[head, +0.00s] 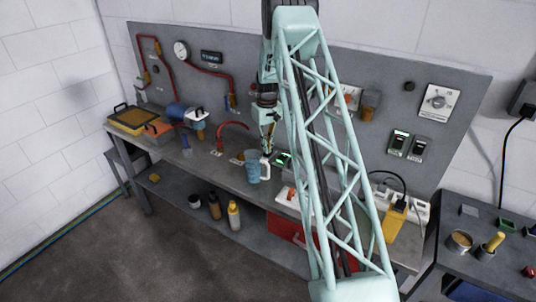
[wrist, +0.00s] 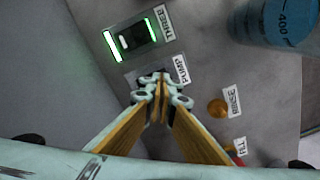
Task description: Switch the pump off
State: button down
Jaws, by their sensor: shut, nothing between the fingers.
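In the wrist view, my gripper (wrist: 161,84) is shut and empty. Its fingertips are over a panel spot beside the label PUMP (wrist: 183,68); they hide whatever control is there, and I cannot tell whether they touch it. In the head view my gripper (head: 267,150) points down at the bench, close to the green-lit switch (head: 283,159). The pump's own switch position cannot be seen.
A blue measuring jug (head: 256,171) stands close to my gripper; it also shows in the wrist view (wrist: 278,22). My arm hides part of the bench (head: 228,169).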

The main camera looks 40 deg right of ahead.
notch_tip(320, 180, up, 6)
jog(key=p, duration=0.1)
jog(key=shift+r+p, duration=0.2)
jog(key=shift+p, duration=0.15)
dwell(0.7)
dwell(0.3)
dwell(0.3)
